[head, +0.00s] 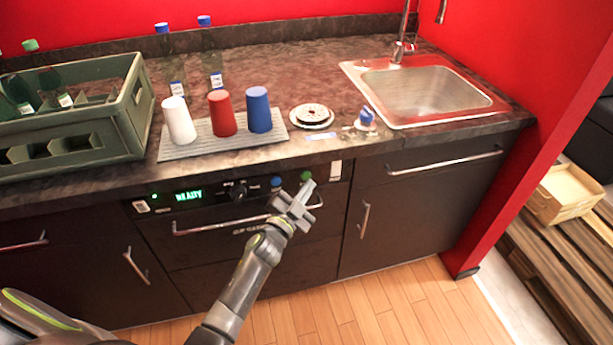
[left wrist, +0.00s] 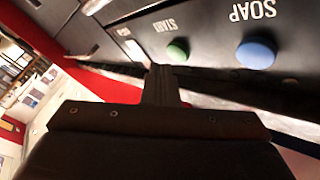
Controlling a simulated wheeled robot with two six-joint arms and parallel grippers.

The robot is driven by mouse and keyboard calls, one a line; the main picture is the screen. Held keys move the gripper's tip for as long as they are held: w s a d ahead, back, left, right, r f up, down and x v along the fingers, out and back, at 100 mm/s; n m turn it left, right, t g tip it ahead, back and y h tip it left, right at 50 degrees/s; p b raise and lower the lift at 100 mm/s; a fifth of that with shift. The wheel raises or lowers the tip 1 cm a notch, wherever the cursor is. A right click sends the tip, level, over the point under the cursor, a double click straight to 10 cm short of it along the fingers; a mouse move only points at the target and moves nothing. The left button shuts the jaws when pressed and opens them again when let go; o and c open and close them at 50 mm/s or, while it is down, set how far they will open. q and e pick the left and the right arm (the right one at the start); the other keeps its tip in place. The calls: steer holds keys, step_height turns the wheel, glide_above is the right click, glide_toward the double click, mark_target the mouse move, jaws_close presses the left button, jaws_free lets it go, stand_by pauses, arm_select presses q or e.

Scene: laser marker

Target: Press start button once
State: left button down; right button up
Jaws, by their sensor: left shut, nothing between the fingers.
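The green start button (head: 306,176) sits on the dishwasher's front panel below the counter edge. In the left wrist view, the green button (left wrist: 177,51) shows beside the label START. The blue button (head: 276,182) is left of it; it also shows in the left wrist view (left wrist: 255,53), marked SOAP. My left gripper (head: 305,190) is shut and empty, its tips just below the green button in the head view. In the left wrist view its fingers (left wrist: 160,75) point up close to the green button; I cannot tell whether they touch it. My right gripper is not in view.
The panel's display (head: 189,195) reads READY, with a black knob (head: 238,190) beside it. A handle bar (head: 222,226) runs below the panel. On the counter stand white, red and blue cups on a grey mat (head: 180,152), a green crate (head: 132,105) and a sink (head: 425,88).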

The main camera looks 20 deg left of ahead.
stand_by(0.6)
arm_select(q)
steer(key=shift+w+a, duration=0.25)
steer(key=shift+w, duration=0.1)
steer(key=shift+w+a, duration=0.2)
steer(key=shift+w, duration=0.1)
stand_by(0.6)
stand_by(0.3)
steer(key=shift+s+d, duration=0.45)
steer(key=shift+s, duration=0.2)
steer(key=shift+p, duration=0.3)
steer(key=s+d, duration=0.1)
steer(key=s+d+p, duration=0.1)
steer(key=s+p, duration=0.1)
steer(key=s, duration=0.1)
steer(key=shift+s+d, duration=0.1)
steer(key=shift+d, duration=0.3)
